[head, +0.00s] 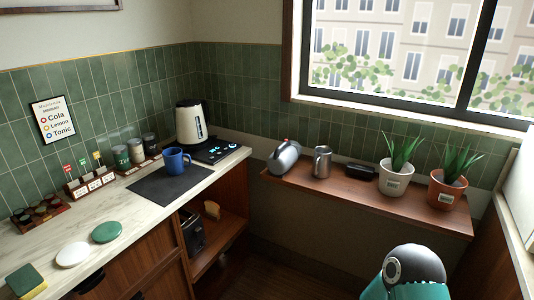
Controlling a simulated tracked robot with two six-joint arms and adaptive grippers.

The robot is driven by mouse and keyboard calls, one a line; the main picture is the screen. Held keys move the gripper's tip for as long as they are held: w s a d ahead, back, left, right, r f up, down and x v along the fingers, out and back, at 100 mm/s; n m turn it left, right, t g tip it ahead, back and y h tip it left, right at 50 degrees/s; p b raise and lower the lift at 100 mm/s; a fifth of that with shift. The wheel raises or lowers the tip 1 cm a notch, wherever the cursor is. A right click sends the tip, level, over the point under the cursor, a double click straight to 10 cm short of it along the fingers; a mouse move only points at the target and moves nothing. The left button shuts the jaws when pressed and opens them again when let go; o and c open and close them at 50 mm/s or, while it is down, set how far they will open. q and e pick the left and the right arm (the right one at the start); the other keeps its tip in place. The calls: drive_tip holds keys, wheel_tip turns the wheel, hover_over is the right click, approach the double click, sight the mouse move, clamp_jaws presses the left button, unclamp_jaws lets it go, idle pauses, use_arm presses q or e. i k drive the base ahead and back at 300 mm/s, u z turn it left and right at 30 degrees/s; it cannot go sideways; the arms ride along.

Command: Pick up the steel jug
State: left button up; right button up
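The steel jug (322,161) stands upright on the wooden shelf (345,189) under the window. It is a small grey metal jug with its handle towards the right. Nothing hides it in the head view. A rounded, shiny grey vessel (285,157) with a reddish spot at its top is just left of it and looks tilted. Neither of my grippers shows; only a grey and teal part of my own arm is at the lower right, well in front of the shelf.
Right of the jug are a dark box (361,171), a white plant pot (393,180) and a terracotta plant pot (446,191). The marble counter (140,222) at left carries a blue mug (175,160) and a cream kettle (190,122). Space in front of the shelf looks clear.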

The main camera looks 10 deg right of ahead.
sight(322, 167)
drive_tip(key=u, duration=0.05)
drive_tip(key=i, duration=1.4)
drive_tip(key=z, duration=0.7)
drive_tip(key=i, duration=0.45)
drive_tip(key=z, duration=0.25)
